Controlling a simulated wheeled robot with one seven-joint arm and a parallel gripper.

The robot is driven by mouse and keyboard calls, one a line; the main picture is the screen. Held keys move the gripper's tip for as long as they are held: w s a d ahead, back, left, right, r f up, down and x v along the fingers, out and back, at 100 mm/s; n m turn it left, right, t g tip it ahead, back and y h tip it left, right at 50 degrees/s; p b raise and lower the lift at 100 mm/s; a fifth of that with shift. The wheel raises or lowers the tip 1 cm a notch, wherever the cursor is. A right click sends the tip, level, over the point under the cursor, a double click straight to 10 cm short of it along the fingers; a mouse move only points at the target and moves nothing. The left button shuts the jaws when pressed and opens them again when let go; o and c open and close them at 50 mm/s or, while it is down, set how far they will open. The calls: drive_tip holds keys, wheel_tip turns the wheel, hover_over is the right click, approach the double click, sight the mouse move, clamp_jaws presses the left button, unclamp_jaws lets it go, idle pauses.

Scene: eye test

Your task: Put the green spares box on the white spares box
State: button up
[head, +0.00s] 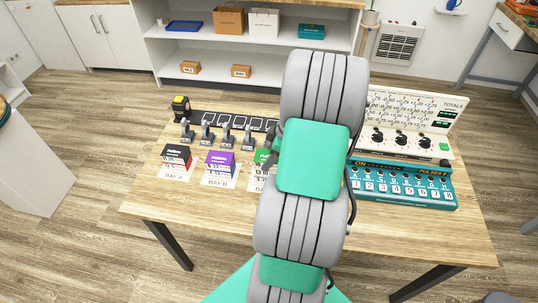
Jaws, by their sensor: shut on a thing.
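The green spares box (261,156) stands on a white card on the wooden table, left of my arm. Its right part is hidden. My gripper (269,158) shows only as a dark part at the arm's left edge, at the green box. It is shut on that box, though its fingertips are mostly hidden behind my arm. It cannot be told whether the box is lifted. I cannot make out a white spares box; my arm hides the middle of the table.
A black box (176,158) and a purple box (220,163) stand on cards to the left. Behind them is a row of grey levers (207,131). A teal switch unit (405,187) and a cream panel (412,125) stand right. The table's front edge (190,214) is clear.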

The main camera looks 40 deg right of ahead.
drive_tip(key=shift+f, duration=0.2)
drive_tip(key=o, duration=1.5)
drive_tip(key=shift+r, duration=0.1)
drive_tip(key=shift+c, duration=0.2)
drive_tip(key=b+v, duration=0.1)
drive_tip(key=v, duration=1.1)
drive_tip(key=w+a+r+m+g+h, duration=0.1)
drive_tip(key=w+a+r+m, duration=0.1)
drive_tip(key=a, duration=0.7)
drive_tip(key=w+a+r+m, duration=0.1)
drive_tip(key=w+a+r, duration=0.15)
drive_tip(key=a, duration=0.55)
drive_tip(key=s+a+f+m+t+h, duration=0.1)
drive_tip(key=s+a+m, duration=0.3)
drive_tip(key=a, duration=0.9)
drive_tip(key=shift+s+h, duration=0.3)
drive_tip(key=shift+s, duration=0.75)
